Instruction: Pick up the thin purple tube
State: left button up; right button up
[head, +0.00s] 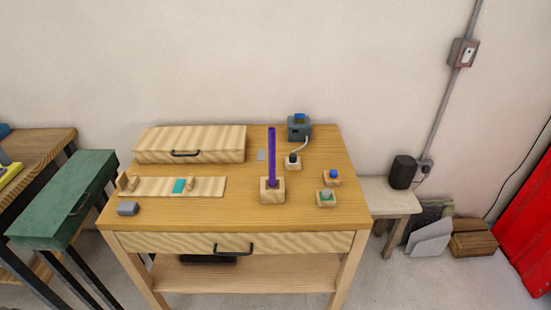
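The thin purple tube (272,155) stands upright in a small wooden block (272,196) on the wooden table (240,208), right of the table's middle. Its lower end is hidden inside the block. No gripper or arm of mine shows in the head view.
A wooden box with a black handle (190,146) sits at the back left, with a wooden board (152,188) before it. Small wooden blocks with knobs (327,198) (332,177) and a grey device (299,128) stand right of the tube. A green cabinet (68,195) is left of the table.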

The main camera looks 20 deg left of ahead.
aim_at(271, 131)
jog(key=z, duration=1.45)
jog(key=u, duration=2.4)
jog(key=i+l+u, duration=0.15)
jog(key=l+u, duration=0.4)
jog(key=l, duration=0.15)
jog(key=i+l+u, duration=0.15)
jog(key=l+u, duration=0.15)
